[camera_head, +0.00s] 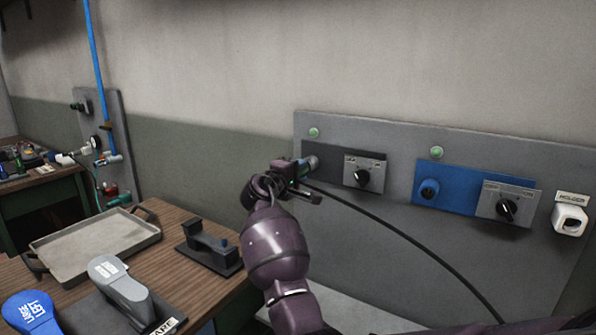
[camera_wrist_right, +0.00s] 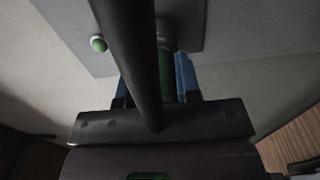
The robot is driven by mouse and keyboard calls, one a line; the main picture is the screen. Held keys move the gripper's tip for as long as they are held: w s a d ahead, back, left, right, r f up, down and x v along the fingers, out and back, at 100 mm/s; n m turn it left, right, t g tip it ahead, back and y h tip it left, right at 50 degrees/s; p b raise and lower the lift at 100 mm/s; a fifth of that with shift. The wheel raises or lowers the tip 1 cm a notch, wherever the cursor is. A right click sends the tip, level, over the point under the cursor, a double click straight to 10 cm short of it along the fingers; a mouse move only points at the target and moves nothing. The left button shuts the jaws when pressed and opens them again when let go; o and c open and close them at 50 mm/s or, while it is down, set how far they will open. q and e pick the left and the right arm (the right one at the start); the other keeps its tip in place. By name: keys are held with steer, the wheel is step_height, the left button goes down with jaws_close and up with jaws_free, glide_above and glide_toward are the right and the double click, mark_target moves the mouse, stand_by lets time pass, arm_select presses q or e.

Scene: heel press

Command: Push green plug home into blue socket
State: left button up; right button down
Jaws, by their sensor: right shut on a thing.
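The green plug (camera_wrist_right: 166,72) is between the blue-padded fingers of my right gripper (camera_head: 298,172), which is shut on it. Its far end meets or nears a grey round fitting (camera_wrist_right: 167,38) on the wall panel; I cannot tell how deep it sits. In the head view this is at the dark plate on the panel's left, and the gripper hides most of the plug. A black cable (camera_head: 400,240) trails from the gripper to the lower right. The blue socket (camera_head: 428,189) is on a blue plate, to the right of and apart from the gripper. My left gripper is not in view.
Rotary knobs (camera_head: 363,177) (camera_head: 508,208) sit beside each plate, with green lamps (camera_head: 314,133) (camera_head: 437,152) above. A white holder (camera_head: 570,218) is at far right. The wooden table (camera_head: 165,215) at left carries a tray (camera_head: 95,245) and a black stand (camera_head: 208,247).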

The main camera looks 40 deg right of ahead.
steer(key=shift+s+a, duration=0.3)
steer(key=shift+a, duration=0.1)
steer(key=shift+s+a, duration=0.15)
steer(key=shift+a, duration=0.55)
steer(key=shift+p+v, duration=0.4)
steer(key=shift+v, duration=1.05)
steer(key=shift+a, duration=0.2)
